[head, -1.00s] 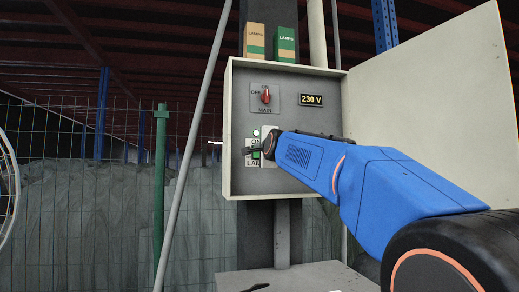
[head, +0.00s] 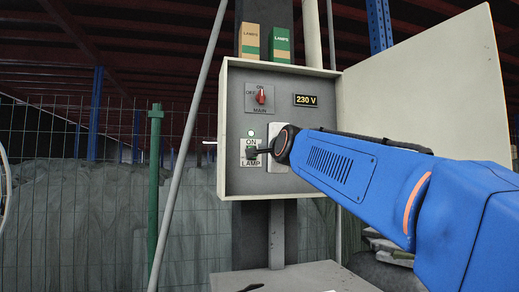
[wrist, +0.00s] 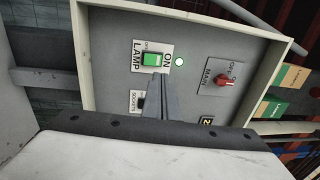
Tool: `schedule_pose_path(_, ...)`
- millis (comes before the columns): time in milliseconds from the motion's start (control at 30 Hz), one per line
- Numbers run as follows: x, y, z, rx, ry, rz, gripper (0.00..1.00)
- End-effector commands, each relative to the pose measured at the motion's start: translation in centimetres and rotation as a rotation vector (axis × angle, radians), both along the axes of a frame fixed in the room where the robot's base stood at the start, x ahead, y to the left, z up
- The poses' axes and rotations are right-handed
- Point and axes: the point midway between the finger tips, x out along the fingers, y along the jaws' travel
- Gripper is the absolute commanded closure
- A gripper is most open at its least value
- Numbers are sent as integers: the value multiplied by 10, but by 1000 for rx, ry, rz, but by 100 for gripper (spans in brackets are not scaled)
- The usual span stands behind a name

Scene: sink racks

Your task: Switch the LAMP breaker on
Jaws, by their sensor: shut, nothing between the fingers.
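The LAMP breaker (head: 251,146) is a green rocker on a white plate marked ON and LAMP, low in the open panel box. In the wrist view the green rocker (wrist: 152,58) shows clearly, with a small pale green-white light (wrist: 180,62) beside the ON mark. The light (head: 250,133) also shows above the plate in the head view. My gripper (wrist: 157,78) is shut and empty, its fingertips right by the rocker's edge. I cannot tell whether they touch it. In the head view my gripper (head: 248,153) partly covers the breaker.
A red MAIN rotary switch (head: 261,95) and a 230 V display (head: 306,100) sit above in the box. A SOCKETS plate (wrist: 138,100) is beside my fingers, partly hidden. The open door (head: 430,100) stands to the right. Two LAMPS boxes (head: 281,46) stand on top.

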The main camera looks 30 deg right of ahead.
Motion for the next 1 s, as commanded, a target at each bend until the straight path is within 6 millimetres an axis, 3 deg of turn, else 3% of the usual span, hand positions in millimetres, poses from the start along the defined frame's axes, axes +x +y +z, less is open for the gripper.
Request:
schedule_pose_path(200,-32,9,-2,-1,-2,0,100)
schedule_pose_path(400,-45,12,-4,0,-1,0,100)
schedule_pose_path(1000,-47,13,-5,0,0,0,100)
